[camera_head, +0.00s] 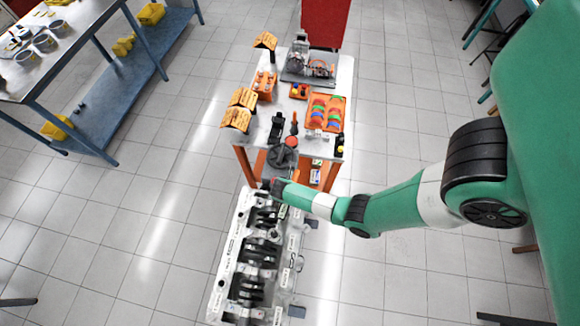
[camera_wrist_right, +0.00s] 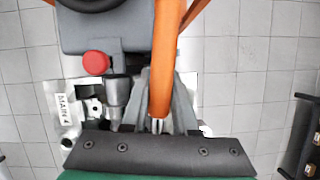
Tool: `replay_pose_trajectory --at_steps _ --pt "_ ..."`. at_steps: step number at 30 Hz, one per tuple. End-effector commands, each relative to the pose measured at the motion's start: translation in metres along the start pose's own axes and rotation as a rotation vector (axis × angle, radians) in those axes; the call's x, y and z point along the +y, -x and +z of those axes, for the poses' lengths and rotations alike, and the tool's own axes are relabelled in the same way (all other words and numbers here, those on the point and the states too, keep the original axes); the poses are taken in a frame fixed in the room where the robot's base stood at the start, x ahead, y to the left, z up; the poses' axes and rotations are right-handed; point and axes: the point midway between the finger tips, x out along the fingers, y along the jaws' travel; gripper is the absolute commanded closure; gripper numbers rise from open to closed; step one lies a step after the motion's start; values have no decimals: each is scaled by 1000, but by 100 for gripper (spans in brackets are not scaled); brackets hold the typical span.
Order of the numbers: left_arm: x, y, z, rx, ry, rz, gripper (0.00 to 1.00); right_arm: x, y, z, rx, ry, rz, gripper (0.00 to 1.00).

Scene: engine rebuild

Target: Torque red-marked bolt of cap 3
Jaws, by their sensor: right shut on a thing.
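The engine block (camera_head: 228,262) lies at the bottom middle of the head view, with dark openings and white labels along it. My right gripper (camera_head: 276,187) is over its far end, beside small dark and red parts. In the right wrist view the gripper (camera_wrist_right: 160,122) is shut on a tool, mostly hidden; an orange bar (camera_wrist_right: 166,50) lines up with the fingers. Left of them are a red round piece (camera_wrist_right: 96,63), a grey cylinder (camera_wrist_right: 117,92) and a label reading MAIN 4 (camera_wrist_right: 66,110). I cannot make out cap 3 or its red-marked bolt. My left gripper is not in view.
A work table (camera_head: 262,137) with orange trays, orange blocks and dark tools stands just beyond the block. A blue bench (camera_head: 120,95) is at the upper left. A red cabinet (camera_head: 325,22) stands behind the table. The tiled floor left of the block is clear.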

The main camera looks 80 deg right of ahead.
Motion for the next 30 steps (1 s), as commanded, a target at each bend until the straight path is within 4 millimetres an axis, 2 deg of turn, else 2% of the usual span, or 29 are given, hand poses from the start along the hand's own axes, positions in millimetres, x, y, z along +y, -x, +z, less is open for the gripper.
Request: replay_pose_trajectory --at_steps 7,21,30 --pt "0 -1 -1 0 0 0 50 -1 1 0 -1 -8 -1 100" --pt "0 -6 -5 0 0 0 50 -16 1 0 0 -87 -32 100" --pt "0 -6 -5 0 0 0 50 -17 1 -1 0 -95 -34 100"
